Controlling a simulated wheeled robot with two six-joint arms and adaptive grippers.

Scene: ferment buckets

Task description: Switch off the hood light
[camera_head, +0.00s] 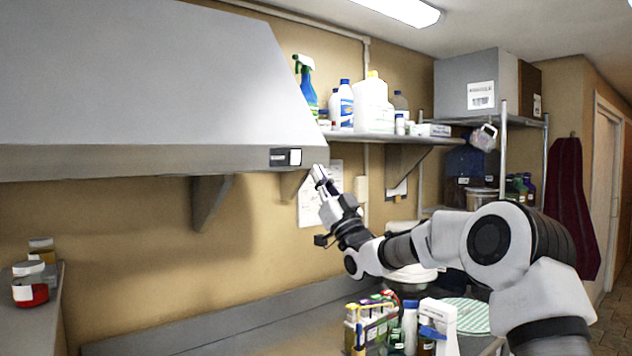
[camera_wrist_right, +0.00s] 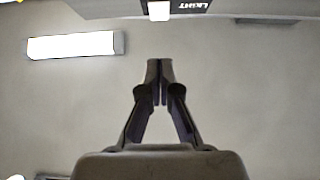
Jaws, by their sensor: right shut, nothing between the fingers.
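The grey range hood (camera_head: 150,85) fills the upper left of the head view. On the right end of its front lip is the light switch (camera_head: 295,157), a white rocker on a black plate. In the right wrist view the white rocker (camera_wrist_right: 159,10) is at the top edge, beside an upside-down "LIGHT" label (camera_wrist_right: 192,5). My right gripper (camera_head: 318,172) is shut and empty, pointing up just below and right of the switch, apart from it. Its closed fingertips (camera_wrist_right: 160,68) show below the rocker in the wrist view. My left gripper is out of view.
A wall shelf (camera_head: 375,137) with bottles and a spray bottle is right of the hood. Below my right arm, a rack of bottles (camera_head: 372,325) stands on the counter. Jars (camera_head: 30,285) stand at the far left. The space under the hood is free.

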